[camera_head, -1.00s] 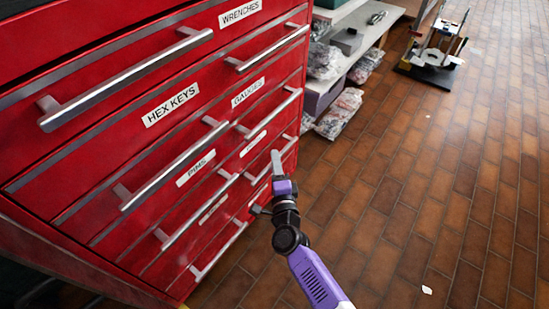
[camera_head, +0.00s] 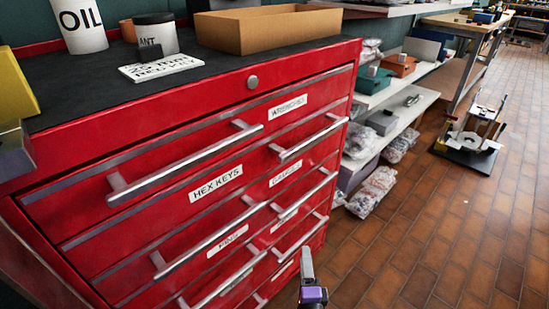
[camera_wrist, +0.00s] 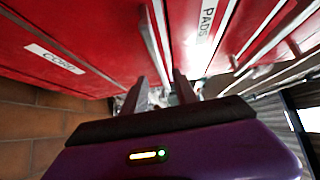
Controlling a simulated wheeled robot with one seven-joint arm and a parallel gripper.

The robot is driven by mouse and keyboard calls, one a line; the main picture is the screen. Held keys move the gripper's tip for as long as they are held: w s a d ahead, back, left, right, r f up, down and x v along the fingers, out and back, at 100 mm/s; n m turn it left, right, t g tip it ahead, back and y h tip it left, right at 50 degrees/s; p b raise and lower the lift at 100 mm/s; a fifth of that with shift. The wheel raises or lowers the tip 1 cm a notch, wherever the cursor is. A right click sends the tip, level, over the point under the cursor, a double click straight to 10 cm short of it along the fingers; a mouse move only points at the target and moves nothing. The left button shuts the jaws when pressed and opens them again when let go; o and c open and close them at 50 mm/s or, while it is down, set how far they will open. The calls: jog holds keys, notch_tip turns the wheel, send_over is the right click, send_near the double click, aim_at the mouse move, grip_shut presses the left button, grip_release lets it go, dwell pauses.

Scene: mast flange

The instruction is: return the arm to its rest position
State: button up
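My gripper (camera_head: 306,262) shows at the bottom of the head view, a grey finger with a purple body below it. It is in front of the lower right part of the red tool cabinet (camera_head: 110,143). In the wrist view my gripper (camera_wrist: 160,88) has two dark fingers standing apart with nothing visible held between them. Red drawer fronts and a pale handle lie beyond the fingers there. Most of the arm is outside the head view.
Drawer handles (camera_head: 186,166) stick out from the cabinet. On its top are an open cardboard box (camera_head: 270,29), an OIL container (camera_head: 80,25) and a label card (camera_head: 160,67). Shelves (camera_head: 395,120) stand behind right. The brick floor (camera_head: 420,240) at right is mostly clear.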

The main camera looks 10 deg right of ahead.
jog(key=s+d+r+n+g+y, duration=0.1)
jog(key=s+d+r+n, duration=0.45)
jog(key=s, duration=1.05)
jog(key=s+r+n+y, duration=0.2)
jog(key=s+n, duration=0.7)
jog(key=s, duration=0.6)
jog(key=s+a+r+n+g+p, duration=0.15)
jog(key=s+r+n, duration=0.35)
jog(key=s+r, duration=0.5)
notch_tip(320, 180, up, 27)
jog(key=p, duration=2.6)
jog(key=shift+w+d+p, duration=0.2)
jog(key=shift+d+p, duration=0.05)
jog(key=shift+p, duration=0.15)
jog(key=shift+r+g, duration=0.1)
jog(key=shift+g, duration=0.15)
